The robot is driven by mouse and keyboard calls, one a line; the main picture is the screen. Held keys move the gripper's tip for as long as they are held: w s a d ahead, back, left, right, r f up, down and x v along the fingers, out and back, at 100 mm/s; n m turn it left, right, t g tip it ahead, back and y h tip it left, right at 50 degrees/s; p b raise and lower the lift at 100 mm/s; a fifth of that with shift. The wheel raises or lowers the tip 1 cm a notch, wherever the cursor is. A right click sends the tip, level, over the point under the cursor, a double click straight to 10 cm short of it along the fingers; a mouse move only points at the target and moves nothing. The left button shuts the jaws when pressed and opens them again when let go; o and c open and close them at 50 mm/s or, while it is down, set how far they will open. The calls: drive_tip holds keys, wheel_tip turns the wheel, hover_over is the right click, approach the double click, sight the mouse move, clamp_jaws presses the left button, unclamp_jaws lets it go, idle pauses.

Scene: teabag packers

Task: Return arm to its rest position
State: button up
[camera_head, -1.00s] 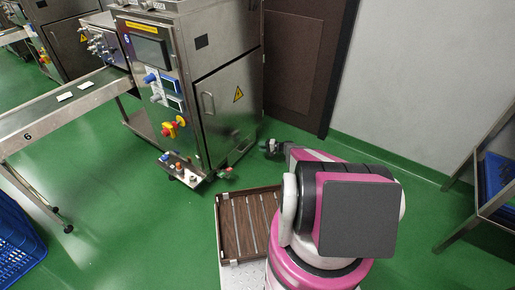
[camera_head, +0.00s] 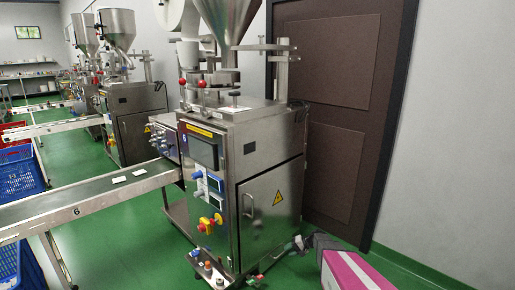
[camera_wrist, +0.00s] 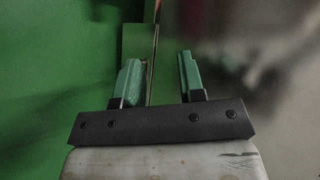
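My gripper (camera_wrist: 160,72) shows in the wrist view with its two green fingers apart. I see nothing held between them. In the head view, my arm's pink and grey part is at the bottom right edge. The rest of my arm is below the frame.
A steel packing machine (camera_head: 270,190) stands close by, with a brown door (camera_head: 340,120) behind it to the right. A conveyor (camera_head: 100,195) with white teabags runs left. Blue crates (camera_head: 20,178) stand at the left edge. Green floor (camera_head: 115,235) lies open under the conveyor.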

drive_tip(key=s+r+n+g+h, duration=0.1)
drive_tip(key=s+r+h, duration=1)
drive_tip(key=s+r, duration=1.5)
drive_tip(key=shift+s+d+n, duration=0.15)
drive_tip(key=shift+d+n, duration=0.2)
drive_tip(key=shift+n, duration=0.35)
